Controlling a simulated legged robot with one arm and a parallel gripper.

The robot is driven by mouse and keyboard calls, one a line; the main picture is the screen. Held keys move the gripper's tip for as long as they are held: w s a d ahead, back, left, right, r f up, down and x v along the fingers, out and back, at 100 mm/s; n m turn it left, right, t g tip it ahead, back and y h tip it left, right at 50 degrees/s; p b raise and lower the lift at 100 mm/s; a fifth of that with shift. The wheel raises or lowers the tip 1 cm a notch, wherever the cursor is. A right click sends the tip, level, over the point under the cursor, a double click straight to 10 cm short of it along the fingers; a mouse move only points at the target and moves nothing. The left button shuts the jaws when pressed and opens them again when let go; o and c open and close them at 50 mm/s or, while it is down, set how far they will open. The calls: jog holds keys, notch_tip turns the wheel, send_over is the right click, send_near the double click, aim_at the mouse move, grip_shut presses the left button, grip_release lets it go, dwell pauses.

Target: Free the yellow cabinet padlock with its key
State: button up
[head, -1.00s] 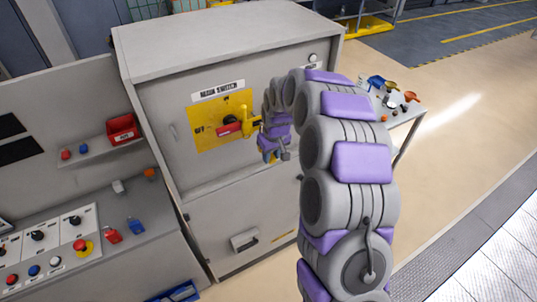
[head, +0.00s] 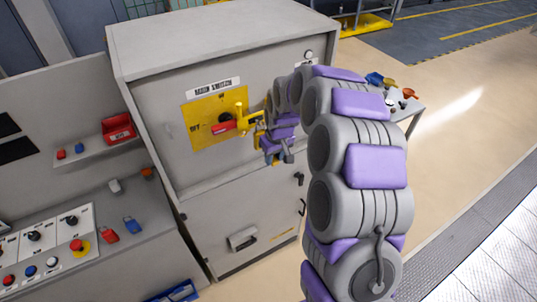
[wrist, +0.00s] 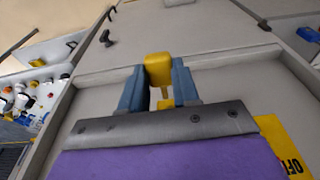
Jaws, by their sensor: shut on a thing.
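The main switch's red handle (head: 224,127) sits on a yellow plate (head: 200,140) on the grey cabinet front. Yellow parts (head: 249,120) stand at the handle's right end; I cannot tell clearly which of them is the padlock. My gripper (head: 268,147) is just right of and below them, close to the panel. In the wrist view my gripper (wrist: 159,84) has its blue-grey fingers shut on a yellow block-like piece (wrist: 158,68), with a thin yellow part on the palm side. I cannot tell whether this is the key or the padlock, or whether it touches the switch.
A small table (head: 412,112) with coloured items stands right of the cabinet. A desk at left carries a red padlock (head: 109,236), a blue padlock (head: 133,226) and control buttons. A red box (head: 118,129) sits on the shelf.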

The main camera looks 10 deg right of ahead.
jog(key=shift+s+d, duration=0.45)
jog(key=shift+s, duration=0.25)
jog(key=shift+s+a+b, duration=0.2)
jog(key=shift+s+b, duration=0.1)
jog(key=shift+s, duration=0.25)
jog(key=shift+s+a+b, duration=0.15)
jog(key=shift+s+b, duration=0.15)
jog(key=shift+s, duration=0.2)
jog(key=shift+s+d, duration=0.4)
jog(key=shift+d, duration=0.3)
jog(key=shift+a, duration=0.1)
